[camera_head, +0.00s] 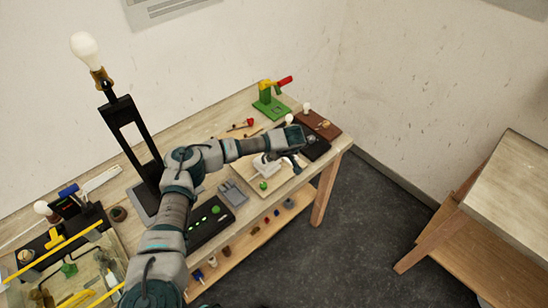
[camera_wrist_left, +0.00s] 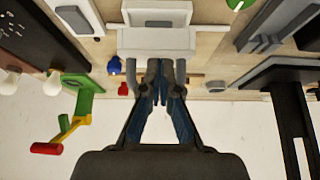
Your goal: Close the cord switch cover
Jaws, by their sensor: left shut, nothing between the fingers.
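The white cord switch (camera_head: 266,166) lies on a pale board near the right end of the workbench. In the left wrist view the switch (camera_wrist_left: 157,38) shows a white body with a grey inset and a wide white flap on the side nearest my gripper. The flap looks like the cover, but I cannot tell its exact angle. My left gripper (camera_head: 292,160) is at the switch, and in the left wrist view its fingertips (camera_wrist_left: 158,68) are together with nothing between them, just at the flap's edge. I cannot tell whether they touch it. My right gripper is not in view.
A green stand (camera_head: 270,105) with a red-tipped lever is behind the switch. A grey box (camera_head: 232,191) and a black strip with green lights (camera_head: 208,228) lie to the left. A tall black lamp (camera_head: 125,130) stands further left. Red (camera_wrist_left: 122,89) and blue (camera_wrist_left: 114,66) parts lie beside the fingers.

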